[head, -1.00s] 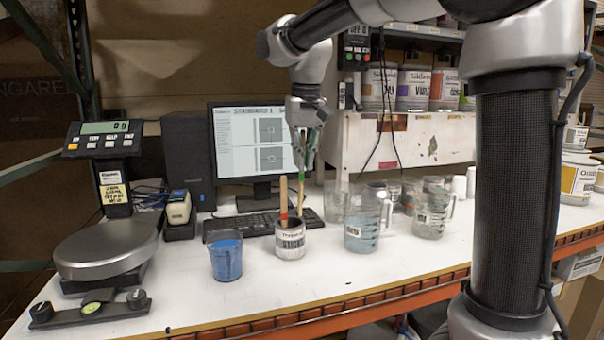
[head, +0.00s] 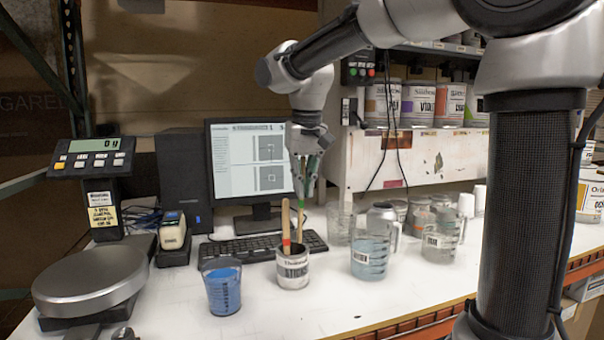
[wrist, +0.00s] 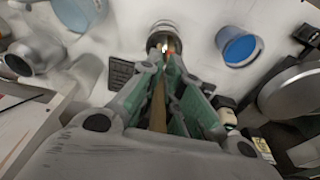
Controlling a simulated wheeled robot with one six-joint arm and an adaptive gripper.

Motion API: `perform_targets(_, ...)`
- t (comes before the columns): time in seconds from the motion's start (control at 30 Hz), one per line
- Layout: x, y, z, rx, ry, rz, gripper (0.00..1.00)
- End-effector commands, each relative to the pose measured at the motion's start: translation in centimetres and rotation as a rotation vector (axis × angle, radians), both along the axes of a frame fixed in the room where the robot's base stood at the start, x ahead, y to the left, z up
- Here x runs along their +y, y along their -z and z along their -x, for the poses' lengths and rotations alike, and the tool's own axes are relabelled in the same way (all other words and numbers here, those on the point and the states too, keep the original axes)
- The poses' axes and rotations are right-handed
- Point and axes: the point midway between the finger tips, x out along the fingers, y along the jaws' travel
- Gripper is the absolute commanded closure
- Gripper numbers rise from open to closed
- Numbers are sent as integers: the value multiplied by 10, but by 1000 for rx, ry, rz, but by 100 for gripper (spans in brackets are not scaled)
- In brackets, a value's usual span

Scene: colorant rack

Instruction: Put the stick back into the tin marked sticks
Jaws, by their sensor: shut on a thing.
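The tin marked sticks (head: 293,273) is a small pale can with a dark label, upright on the bench. A wooden stick with a red band (head: 286,222) stands in it. My gripper (head: 306,180) is above the tin, shut on a second wooden stick with a green band (head: 300,212). In the wrist view this held stick (wrist: 158,105) runs from between the green-padded fingers (wrist: 165,90) toward the tin (wrist: 157,29). Its lower end overlaps the tin's mouth; how deep it sits is hidden.
A cup of blue paint (head: 222,292) stands left of the tin, and a clear jug of bluish liquid (head: 369,258) stands right. A keyboard (head: 240,250) and monitor (head: 249,160) are behind. A round scale (head: 92,280) is at far left. The bench front is clear.

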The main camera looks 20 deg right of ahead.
Motion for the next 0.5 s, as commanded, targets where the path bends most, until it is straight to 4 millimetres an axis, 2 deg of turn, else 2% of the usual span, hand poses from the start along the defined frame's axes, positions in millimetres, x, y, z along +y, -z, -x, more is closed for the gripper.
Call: perform_targets(0.5,0,46,-5,1,-1,0,100)
